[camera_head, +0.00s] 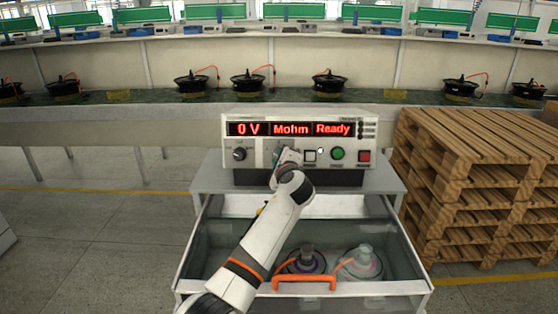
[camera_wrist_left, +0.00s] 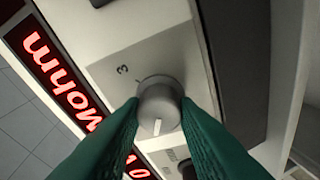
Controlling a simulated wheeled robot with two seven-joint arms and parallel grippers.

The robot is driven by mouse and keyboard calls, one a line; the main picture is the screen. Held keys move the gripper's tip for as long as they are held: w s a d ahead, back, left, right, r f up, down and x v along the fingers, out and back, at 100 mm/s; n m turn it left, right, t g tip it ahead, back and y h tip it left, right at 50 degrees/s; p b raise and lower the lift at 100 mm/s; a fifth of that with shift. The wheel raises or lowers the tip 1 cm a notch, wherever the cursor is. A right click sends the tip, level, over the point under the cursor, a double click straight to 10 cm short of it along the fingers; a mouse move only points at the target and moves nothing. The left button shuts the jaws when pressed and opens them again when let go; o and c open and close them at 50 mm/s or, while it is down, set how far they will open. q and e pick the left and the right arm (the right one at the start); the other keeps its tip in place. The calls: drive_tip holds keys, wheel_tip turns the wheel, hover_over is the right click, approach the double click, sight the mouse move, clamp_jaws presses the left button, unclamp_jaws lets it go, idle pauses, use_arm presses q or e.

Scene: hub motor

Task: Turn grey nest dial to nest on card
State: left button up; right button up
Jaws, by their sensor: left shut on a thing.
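A grey round dial (camera_wrist_left: 158,100) with a white pointer line sits on the tester's light front panel. A printed "3" and a short tick show beside it in the left wrist view; the pointer is turned away from them. My left gripper (camera_wrist_left: 160,112) has its green fingers shut on the dial from both sides. In the head view the left gripper (camera_head: 285,157) is at the tester (camera_head: 262,120), and the wrist hides most of the dial. The display reads "0 V", "Mohm", "Ready". I cannot make out a card. My right gripper is not in view.
A black-faced knob (camera_head: 239,154) is left of my gripper; a green button (camera_head: 337,154) and red button (camera_head: 364,156) are right. An open drawer (camera_head: 186,262) below holds two fixtures (camera_head: 307,258). Wooden pallets (camera_head: 470,180) stand at right. Wheel motors line the bench behind.

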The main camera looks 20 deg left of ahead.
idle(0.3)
use_arm(q)
drive_tip(key=o, duration=1)
drive_tip(key=shift+c, duration=0.2)
drive_tip(key=b+v, duration=0.1)
drive_tip(key=v, duration=1.1)
drive_tip(key=shift+d, duration=0.1)
